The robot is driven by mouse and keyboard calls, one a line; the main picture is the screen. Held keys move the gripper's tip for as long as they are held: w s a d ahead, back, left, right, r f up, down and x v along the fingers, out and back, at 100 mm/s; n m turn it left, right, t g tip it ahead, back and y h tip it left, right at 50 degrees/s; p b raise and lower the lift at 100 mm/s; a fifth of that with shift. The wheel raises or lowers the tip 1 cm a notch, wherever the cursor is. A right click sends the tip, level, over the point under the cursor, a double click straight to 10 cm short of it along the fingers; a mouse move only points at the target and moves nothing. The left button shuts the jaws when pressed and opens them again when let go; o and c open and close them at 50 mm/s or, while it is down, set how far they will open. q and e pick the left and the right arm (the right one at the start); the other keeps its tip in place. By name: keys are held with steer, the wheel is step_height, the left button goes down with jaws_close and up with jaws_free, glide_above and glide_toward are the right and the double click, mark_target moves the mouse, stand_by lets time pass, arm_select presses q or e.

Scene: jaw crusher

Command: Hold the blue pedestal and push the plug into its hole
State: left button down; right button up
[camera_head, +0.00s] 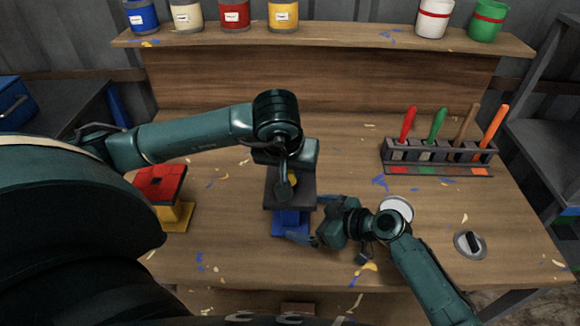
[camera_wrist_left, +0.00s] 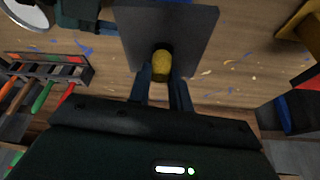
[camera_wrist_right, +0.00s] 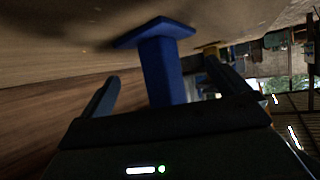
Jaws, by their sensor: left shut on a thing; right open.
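The blue pedestal (camera_head: 290,222) stands mid-table under a dark square plate (camera_head: 272,197). The plate also fills the top middle of the left wrist view (camera_wrist_left: 200,25). My left gripper (camera_wrist_left: 162,80) is shut on the yellow plug (camera_wrist_left: 162,65), over the plate. A dark spot shows just beyond the plug; I cannot tell whether it is the hole or a shadow, nor whether the plug touches the plate. My right gripper (camera_head: 313,219) is open at the pedestal's right side. In the right wrist view, the blue column (camera_wrist_right: 160,75) stands between its spread fingers, with visible gaps.
A red-topped block on a yellow pedestal (camera_head: 178,216) stands left. A tool rack (camera_head: 440,170) with several coloured handles is at the back right. A white disc (camera_head: 398,206) and a grey disc with a black handle (camera_head: 469,244) lie right. Paint cans line the back shelf (camera_head: 350,37).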

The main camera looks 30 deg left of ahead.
mark_target(294, 214)
steer(key=shift+x, duration=2.6)
steer(key=c, duration=1.3)
